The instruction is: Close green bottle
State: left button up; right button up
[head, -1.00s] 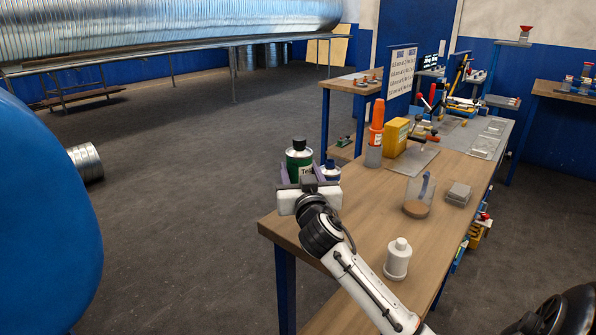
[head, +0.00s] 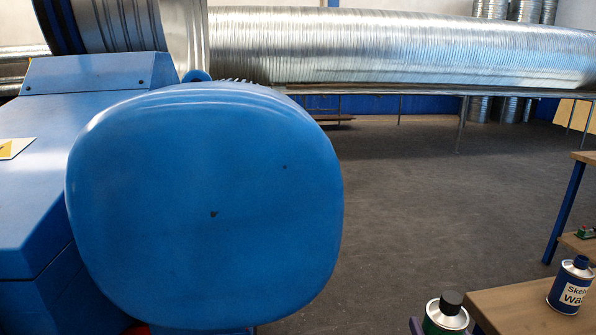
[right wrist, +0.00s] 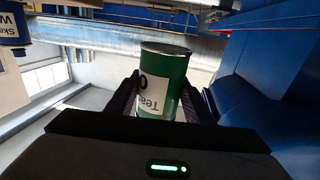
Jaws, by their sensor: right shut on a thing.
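The green bottle (head: 446,317) shows at the bottom of the head view, with a black cap on its top; its lower part is cut off by the picture's edge. In the right wrist view the green bottle (right wrist: 170,75), with a white label, is between the two dark fingers of my right gripper (right wrist: 163,97). The gripper is shut on it. The cap does not show in the wrist view. Only bits of the right gripper's fingers (head: 446,329) show in the head view. My left gripper is not in view.
A blue-capped bottle (head: 570,287) stands on the wooden table (head: 510,305) to the right of the green bottle. A large blue machine (head: 205,200) fills the left. A metal duct (head: 400,50) runs behind it. The grey floor (head: 420,200) between is clear.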

jog(key=shift+n+y, duration=0.5)
jog(key=shift+y, duration=0.3)
jog(key=s+a, duration=0.1)
jog(key=a, duration=0.1)
jog(key=s+a, duration=0.2)
jog(key=shift+s+r, duration=0.15)
jog(key=shift+r, duration=0.25)
jog(key=s+a+f+n+g+y, duration=0.2)
jog(key=a+n+g+y, duration=0.2)
jog(key=a+n+y, duration=0.4)
jog(key=a+y, duration=0.3)
jog(key=a, duration=0.4)
jog(key=shift+a+y, duration=0.15)
jog(key=shift+y, duration=0.15)
